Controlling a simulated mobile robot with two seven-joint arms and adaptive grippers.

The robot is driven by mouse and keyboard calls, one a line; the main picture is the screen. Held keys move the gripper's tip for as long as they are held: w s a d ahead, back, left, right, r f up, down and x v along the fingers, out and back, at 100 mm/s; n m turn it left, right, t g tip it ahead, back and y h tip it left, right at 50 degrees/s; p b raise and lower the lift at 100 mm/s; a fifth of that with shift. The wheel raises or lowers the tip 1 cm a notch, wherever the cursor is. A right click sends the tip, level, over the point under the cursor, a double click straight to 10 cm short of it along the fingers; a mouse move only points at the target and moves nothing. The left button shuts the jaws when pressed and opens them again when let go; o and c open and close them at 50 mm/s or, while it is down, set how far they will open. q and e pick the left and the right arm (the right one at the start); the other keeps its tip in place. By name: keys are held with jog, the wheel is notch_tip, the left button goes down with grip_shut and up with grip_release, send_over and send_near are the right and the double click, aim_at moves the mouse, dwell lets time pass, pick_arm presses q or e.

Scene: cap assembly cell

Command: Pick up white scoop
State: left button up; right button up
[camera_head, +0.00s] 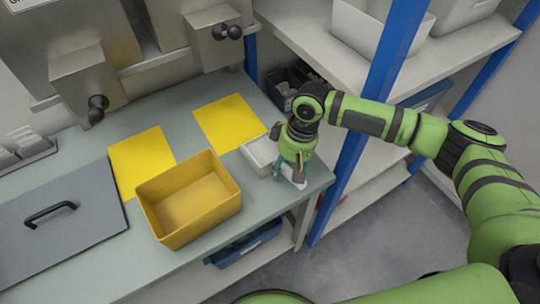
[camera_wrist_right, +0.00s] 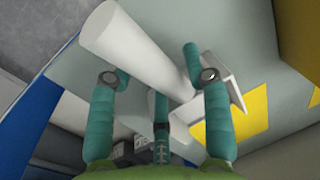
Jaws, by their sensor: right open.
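The white scoop has its boxy pan (camera_head: 260,152) at the right end of the grey-green worktop, left of my right gripper (camera_head: 288,172). A white end of the scoop handle (camera_head: 300,184) shows below the gripper, near the worktop's corner. In the right wrist view, the thick white handle (camera_wrist_right: 140,48) runs between the teal fingers of my right gripper (camera_wrist_right: 158,68). The fingers are spread, one to each side of the handle, and not closed on it. Whether any finger touches the handle cannot be told. My left gripper is not in view.
An empty yellow bin (camera_head: 188,200) stands left of the scoop. Two yellow sheets (camera_head: 228,122) lie on the worktop (camera_head: 110,262). A grey lid with a black handle (camera_head: 60,222) lies at left. A blue shelf post (camera_head: 375,100) stands close to my right arm.

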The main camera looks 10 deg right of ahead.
grip_shut()
jog(key=shift+r, duration=0.15)
